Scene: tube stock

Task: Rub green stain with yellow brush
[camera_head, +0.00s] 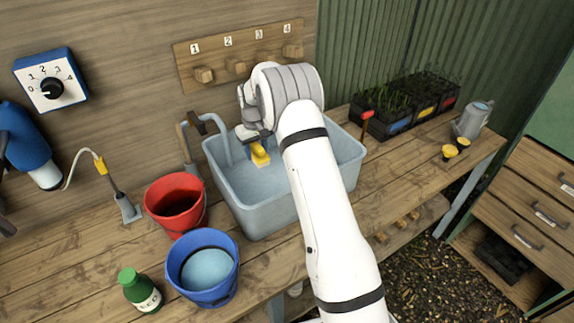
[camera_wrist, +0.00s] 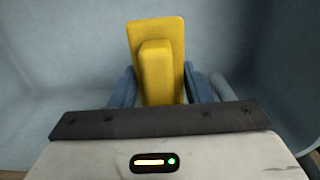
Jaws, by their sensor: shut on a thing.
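My gripper (camera_wrist: 158,88) is shut on the yellow brush (camera_wrist: 160,45), with a blue finger on each side of its handle in the wrist view. In the head view the yellow brush (camera_head: 260,153) is held inside the grey-blue sink (camera_head: 232,208), near its back left part. The gripper (camera_head: 258,138) is partly hidden by my own arm there. I cannot tell whether the brush touches the sink. No green stain shows in either view; my arm hides part of the sink.
A tap (camera_head: 205,124) stands at the sink's back left. A red bucket (camera_head: 176,200), a blue bucket (camera_head: 203,267) with liquid and a green bottle (camera_head: 140,291) stand left of the sink. Planter trays (camera_head: 400,122) and a watering can (camera_head: 472,121) are to the right.

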